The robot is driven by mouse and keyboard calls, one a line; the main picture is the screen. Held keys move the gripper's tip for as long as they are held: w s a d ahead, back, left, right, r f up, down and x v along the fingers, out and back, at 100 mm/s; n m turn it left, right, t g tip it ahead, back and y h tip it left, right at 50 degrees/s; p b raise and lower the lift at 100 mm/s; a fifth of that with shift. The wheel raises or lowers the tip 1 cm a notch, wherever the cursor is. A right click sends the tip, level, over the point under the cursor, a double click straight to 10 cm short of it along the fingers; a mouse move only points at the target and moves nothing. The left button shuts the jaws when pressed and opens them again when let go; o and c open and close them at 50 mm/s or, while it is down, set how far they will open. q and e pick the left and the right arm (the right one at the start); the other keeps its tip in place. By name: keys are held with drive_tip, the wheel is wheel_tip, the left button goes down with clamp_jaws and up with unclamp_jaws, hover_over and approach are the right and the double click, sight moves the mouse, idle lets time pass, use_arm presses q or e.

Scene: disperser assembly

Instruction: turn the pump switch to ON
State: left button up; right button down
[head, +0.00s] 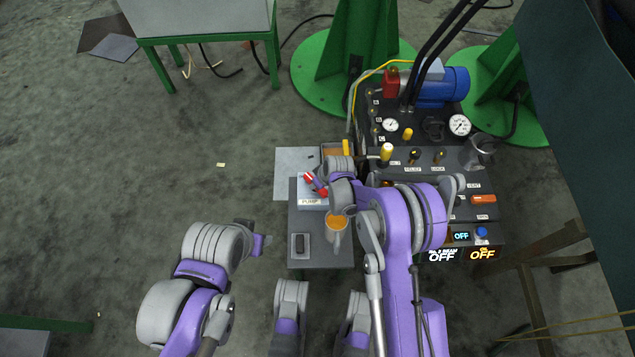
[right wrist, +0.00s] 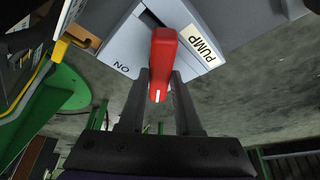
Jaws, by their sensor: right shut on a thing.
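The red pump switch lever (right wrist: 162,60) sits on a light grey box with a PUMP label (right wrist: 201,45) and an ON mark (right wrist: 121,68). The lever's white-lined end points down in the right wrist view, away from the ON mark. My right gripper (right wrist: 160,78) is shut on the lever, one dark finger on each side.
A mug with orange contents (head: 337,228) and a small dark device (head: 299,245) stand on the grey table (head: 320,262). The control panel (head: 425,160) has gauges and knobs; its displays (head: 460,254) read OFF. Open floor (head: 130,190) lies left.

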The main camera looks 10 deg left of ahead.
drive_tip(key=m+t+h, duration=0.1)
drive_tip(key=m, duration=0.2)
drive_tip(key=shift+s+a+m, duration=0.1)
drive_tip(key=shift+a+m, duration=0.05)
drive_tip(key=shift+m, duration=0.15)
drive_tip(key=m, duration=0.2)
drive_tip(key=m+h, duration=0.1)
drive_tip(key=m, duration=0.1)
drive_tip(key=shift+t+h, duration=0.3)
drive_tip(key=shift+m, duration=0.3)
drive_tip(key=c, duration=0.6)
unclamp_jaws()
drive_tip(key=a+p+v, duration=0.1)
drive_tip(key=p+v, duration=0.1)
drive_tip(key=v, duration=0.8)
drive_tip(key=shift+s+d+r, duration=0.2)
drive_tip(key=shift+d+r, duration=0.2)
